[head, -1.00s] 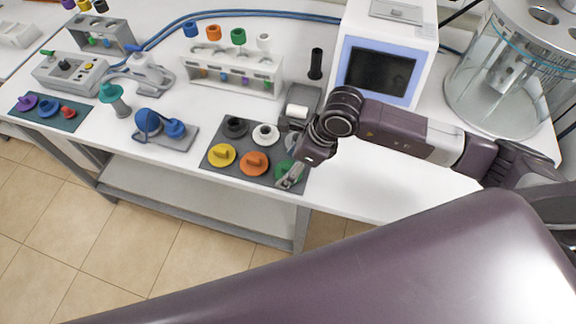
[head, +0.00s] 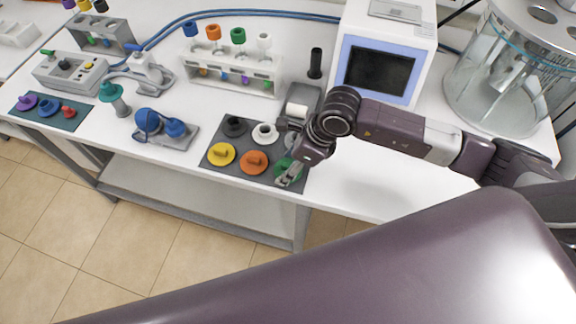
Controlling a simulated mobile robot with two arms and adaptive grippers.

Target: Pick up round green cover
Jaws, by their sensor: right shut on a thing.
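The round green cover (head: 283,165) is at the front right corner of a dark mat (head: 234,174), partly hidden by my gripper. My right gripper (head: 288,180) comes down over it from the right and is shut on it. I cannot tell whether the cover touches the mat. My left gripper is not in view.
On the same mat are a yellow cover (head: 221,154), an orange cover (head: 254,162), a black cover (head: 235,127) and a white cover (head: 265,133). A white device with a screen (head: 380,72) stands behind my arm. The table right of the mat is clear.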

